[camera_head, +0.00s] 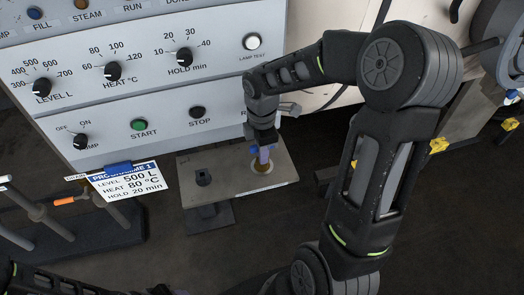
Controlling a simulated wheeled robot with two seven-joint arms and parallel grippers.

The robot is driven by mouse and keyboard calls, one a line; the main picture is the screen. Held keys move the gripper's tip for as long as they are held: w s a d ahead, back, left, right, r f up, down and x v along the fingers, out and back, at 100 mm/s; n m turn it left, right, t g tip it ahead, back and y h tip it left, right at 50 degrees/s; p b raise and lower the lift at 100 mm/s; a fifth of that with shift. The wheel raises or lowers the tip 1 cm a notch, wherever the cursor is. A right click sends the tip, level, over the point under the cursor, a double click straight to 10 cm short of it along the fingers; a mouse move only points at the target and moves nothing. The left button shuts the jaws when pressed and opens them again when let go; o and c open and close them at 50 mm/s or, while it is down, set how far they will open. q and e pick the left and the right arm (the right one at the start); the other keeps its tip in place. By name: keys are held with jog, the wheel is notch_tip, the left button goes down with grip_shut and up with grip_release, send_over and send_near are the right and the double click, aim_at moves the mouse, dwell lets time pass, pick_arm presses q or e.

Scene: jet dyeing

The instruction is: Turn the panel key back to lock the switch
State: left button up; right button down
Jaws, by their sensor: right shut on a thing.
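My right gripper (263,143) is at the lower right of the grey control panel (165,98), over the back of a small metal shelf (225,181). It is shut on a small blue-violet piece (264,154), which looks like the key or its tag; its shape is mostly covered. The lock switch is not clearly seen. A panel label starting with "R" is cut off behind my right wrist. My left gripper is not in view; only part of my left arm shows at the bottom left.
A brass-coloured ring (262,168) and a black post (203,178) are on the shelf. A programme card (124,181) hangs at the panel's lower edge. A rack with rods (65,226) stands at the left. A lamp test button (252,42) is above my right wrist.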

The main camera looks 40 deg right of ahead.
jog(key=shift+r+n+p, duration=0.15)
jog(key=shift+n+p, duration=0.3)
jog(key=shift+n, duration=0.75)
jog(key=shift+n+p, duration=0.7)
jog(key=shift+p, duration=0.2)
jog(key=shift+n+p, duration=0.35)
jog(key=shift+n, duration=0.35)
jog(key=c, duration=1.3)
grip_release()
